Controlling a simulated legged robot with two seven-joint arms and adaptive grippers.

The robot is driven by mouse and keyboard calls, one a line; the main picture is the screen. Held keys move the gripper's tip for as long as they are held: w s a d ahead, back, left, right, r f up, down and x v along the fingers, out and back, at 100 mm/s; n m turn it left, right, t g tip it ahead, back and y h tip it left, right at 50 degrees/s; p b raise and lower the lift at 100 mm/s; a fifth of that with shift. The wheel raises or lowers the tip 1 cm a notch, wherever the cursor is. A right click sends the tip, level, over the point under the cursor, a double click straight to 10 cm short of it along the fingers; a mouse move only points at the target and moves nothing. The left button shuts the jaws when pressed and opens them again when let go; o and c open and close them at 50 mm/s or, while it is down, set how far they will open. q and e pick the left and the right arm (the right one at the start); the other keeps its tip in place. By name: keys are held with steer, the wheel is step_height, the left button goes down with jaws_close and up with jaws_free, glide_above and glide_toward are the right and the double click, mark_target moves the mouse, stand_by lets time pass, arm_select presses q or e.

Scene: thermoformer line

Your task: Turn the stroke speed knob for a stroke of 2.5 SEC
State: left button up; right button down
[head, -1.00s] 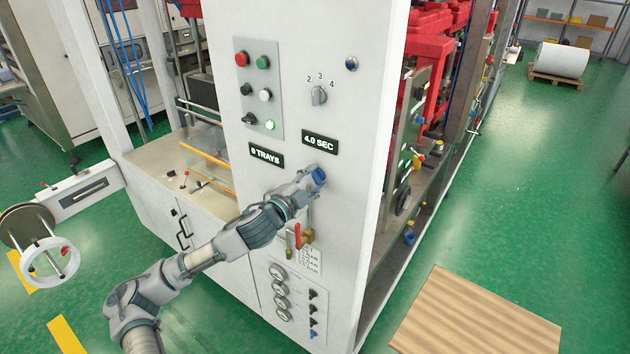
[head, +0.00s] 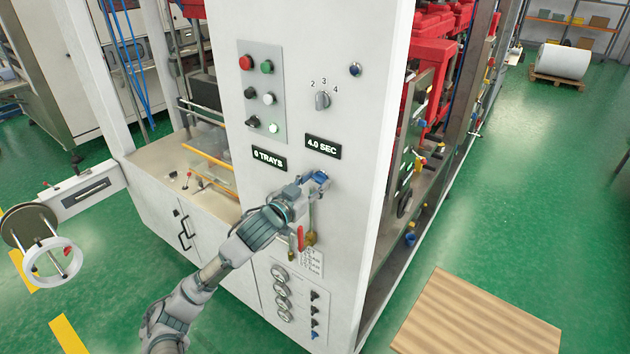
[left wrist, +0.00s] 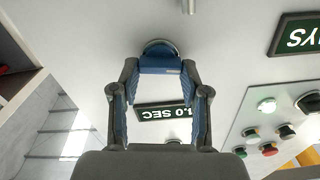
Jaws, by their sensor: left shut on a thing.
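A blue knob (head: 321,177) sits on the white machine panel, below a small black display (head: 323,147) that reads 4.0 SEC. My left gripper (head: 314,184) is at this knob and partly covers it in the head view. In the left wrist view the blue knob (left wrist: 160,63) lies between the two fingertips (left wrist: 160,75), and the gripper is shut on it. The same display (left wrist: 165,111) shows upside down between the fingers. My right gripper is not in view.
A grey selector (head: 322,101) marked 2, 3, 4 sits higher on the panel. A button plate (head: 262,90) is to its left, with a 0 TRAYS display (head: 269,158) below. A red-handled valve (head: 301,238) and gauges (head: 281,290) are below my gripper.

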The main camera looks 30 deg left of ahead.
arm_select(q)
steer(key=n+p, duration=0.1)
steer(key=n, duration=0.3)
steer(key=shift+f+p, duration=0.35)
steer(key=shift+p, duration=0.05)
steer(key=shift+n, duration=0.3)
steer(key=o, duration=1)
steer(key=shift+a, duration=0.1)
steer(key=shift+o, duration=0.7)
steer(key=shift+w+a+r, duration=0.1)
steer(key=shift+w, duration=0.05)
steer(key=shift+s+r, duration=0.1)
steer(key=shift+s, duration=0.15)
steer(key=s+a, duration=0.1)
steer(key=s, duration=1)
steer(key=shift+s, duration=0.2)
